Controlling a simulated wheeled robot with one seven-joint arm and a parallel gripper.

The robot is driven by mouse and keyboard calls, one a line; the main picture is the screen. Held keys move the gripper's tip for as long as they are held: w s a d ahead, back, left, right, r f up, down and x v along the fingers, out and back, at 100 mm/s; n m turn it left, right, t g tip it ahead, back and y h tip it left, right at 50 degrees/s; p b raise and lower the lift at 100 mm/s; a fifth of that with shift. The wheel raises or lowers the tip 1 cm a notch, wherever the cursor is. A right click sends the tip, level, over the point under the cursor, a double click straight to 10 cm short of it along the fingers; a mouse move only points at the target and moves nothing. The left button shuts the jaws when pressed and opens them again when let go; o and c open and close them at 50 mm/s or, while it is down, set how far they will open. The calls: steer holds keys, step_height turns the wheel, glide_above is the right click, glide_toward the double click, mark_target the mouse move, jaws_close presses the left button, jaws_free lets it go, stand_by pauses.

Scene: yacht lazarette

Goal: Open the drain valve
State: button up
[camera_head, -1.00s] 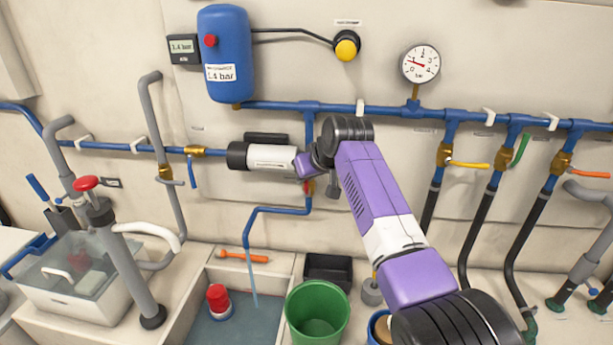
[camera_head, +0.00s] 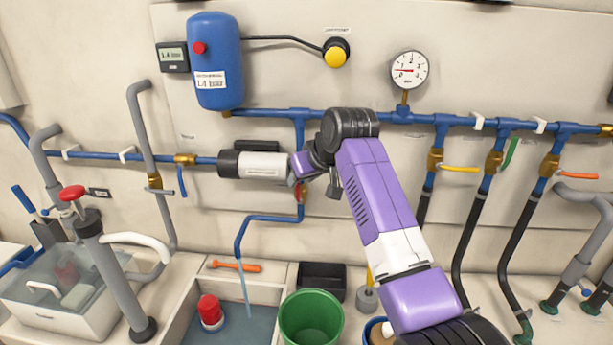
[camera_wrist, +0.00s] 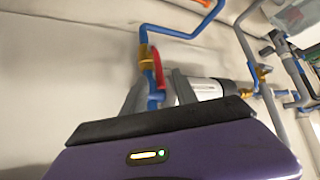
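The valve with the red lever (camera_wrist: 158,70) has a brass body (camera_wrist: 147,52) on the blue pipe that branches down from the main line. In the wrist view the lever lies roughly along the pipe. In the head view only a bit of red (camera_head: 299,194) shows beneath my gripper (camera_head: 302,178). In the wrist view my gripper (camera_wrist: 158,93) has its grey fingers apart, one on each side of the pipe and lever; contact cannot be told. A thin pale-blue streak (camera_head: 244,288) runs from the pipe's lower end into the basin (camera_head: 262,325).
The white-and-black pump cylinder (camera_head: 263,166) is just left of my gripper. A blue tank (camera_head: 218,60) and a pressure gauge (camera_head: 409,70) are above. Valves with yellow (camera_head: 460,169), green and orange levers are at right. A green bucket (camera_head: 311,318) stands below.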

steer(key=shift+v, duration=1.6)
steer(key=w+r+t+y, duration=0.1)
steer(key=w+r+t, duration=0.2)
steer(key=r+t, duration=0.3)
steer(key=s+d+f+m+t+h, duration=0.1)
steer(key=s+d+f+m+t, duration=0.15)
steer(key=s+d+f, duration=0.6)
steer(key=s+d+f+m+t+h, duration=0.1)
steer(key=s+d+f+m+t, duration=0.3)
steer(key=s+f, duration=0.75)
steer(key=s+d+f+g+h, duration=0.1)
steer(key=s+d, duration=0.3)
steer(key=s, duration=1)
steer(key=s+d+f+g+h, duration=0.1)
steer(key=s+d, duration=0.3)
steer(key=s, duration=1.1)
steer(key=s+d+f+g+h, duration=0.1)
steer(key=s+d+f+g, duration=0.1)
steer(key=s, duration=1.2)
steer(key=shift+d+g+h, duration=0.3)
steer(key=shift+d+g, duration=0.35)
steer(key=shift+d, duration=0.35)
